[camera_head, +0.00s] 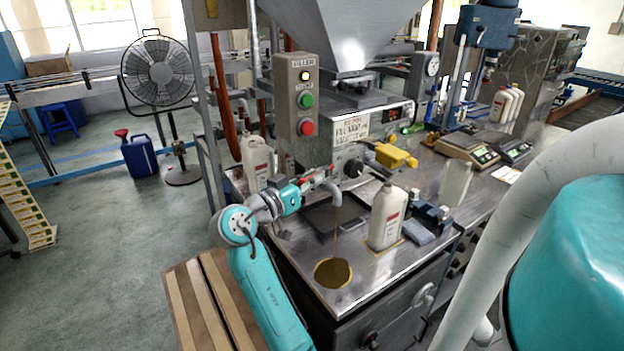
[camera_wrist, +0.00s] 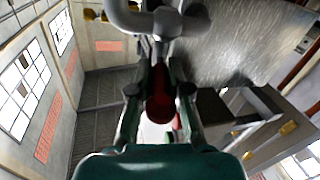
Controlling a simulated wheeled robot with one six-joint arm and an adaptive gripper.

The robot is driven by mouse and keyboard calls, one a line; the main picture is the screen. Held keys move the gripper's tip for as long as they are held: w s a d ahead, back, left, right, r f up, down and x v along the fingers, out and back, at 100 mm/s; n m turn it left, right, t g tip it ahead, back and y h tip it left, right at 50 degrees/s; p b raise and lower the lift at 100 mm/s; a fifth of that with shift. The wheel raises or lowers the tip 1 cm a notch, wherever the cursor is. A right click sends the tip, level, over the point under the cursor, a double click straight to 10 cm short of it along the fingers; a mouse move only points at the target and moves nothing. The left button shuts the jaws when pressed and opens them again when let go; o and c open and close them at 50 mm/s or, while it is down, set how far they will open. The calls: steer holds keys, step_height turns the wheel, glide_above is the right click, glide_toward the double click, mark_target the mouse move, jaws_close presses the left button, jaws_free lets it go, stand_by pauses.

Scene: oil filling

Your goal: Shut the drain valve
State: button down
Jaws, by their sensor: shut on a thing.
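My gripper (camera_head: 317,180) is at the filler's outlet, to the left of the metal spout (camera_head: 336,194). In the wrist view the gripper (camera_wrist: 158,75) is closed around a dark red handle (camera_wrist: 160,108), which I take to be the drain valve's lever. The lever is mostly hidden by the fingers in the head view. A thin brown stream of oil (camera_head: 335,235) runs from the spout down to a round brown pool (camera_head: 333,273) on the bench top. The curved spout also shows in the wrist view (camera_wrist: 128,18).
A white bottle (camera_head: 387,218) stands right of the stream on the bench. Another white bottle (camera_head: 257,163) is behind my arm. A button box (camera_head: 303,105) and hopper (camera_head: 345,30) are above. Yellow part (camera_head: 392,156), scales (camera_head: 467,149) and a clear jug (camera_head: 456,183) are to the right.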

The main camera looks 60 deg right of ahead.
steer(key=shift+w+d+m+g+y, duration=0.1)
steer(key=shift+w+m+g+y, duration=0.2)
steer(key=shift+m+g, duration=0.35)
steer(key=shift+w+d+m+g+y, duration=0.15)
steer(key=shift+m+g+y, duration=0.25)
steer(key=shift+g, duration=0.4)
steer(key=shift+w+d+m+g+y, duration=0.1)
steer(key=shift+w+m+g+y, duration=0.15)
steer(key=shift+m+g, duration=0.4)
steer(key=c, duration=1.1)
jaws_free()
steer(key=shift+a, duration=0.1)
steer(key=v, duration=1.2)
